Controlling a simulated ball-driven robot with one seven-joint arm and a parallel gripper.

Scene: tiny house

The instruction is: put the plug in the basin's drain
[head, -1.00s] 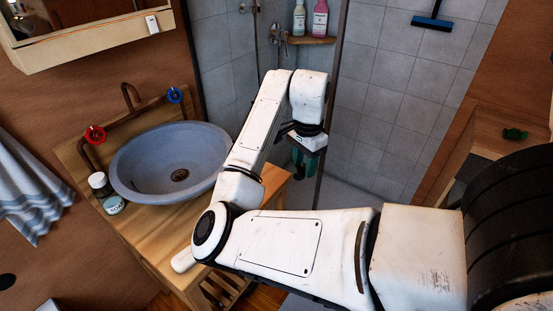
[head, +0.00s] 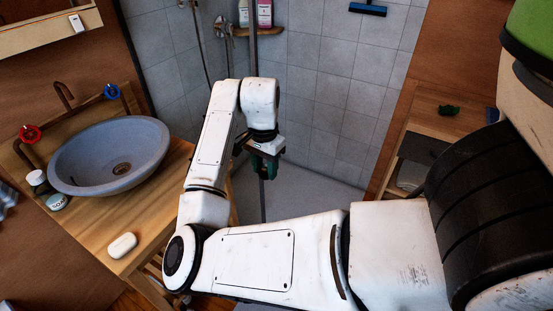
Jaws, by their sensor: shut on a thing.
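The grey-blue round basin (head: 75,172) stands on a wooden counter at the left of the head view. Its drain (head: 122,168) shows as a dark, brownish ring at the bowl's bottom, with no arm over it. My gripper (head: 264,172) hangs to the right of the basin and counter, pointing down in front of the shower area. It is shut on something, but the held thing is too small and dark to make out. I cannot clearly see the plug anywhere.
A thin upright shower edge (head: 253,60) stands behind my arm.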

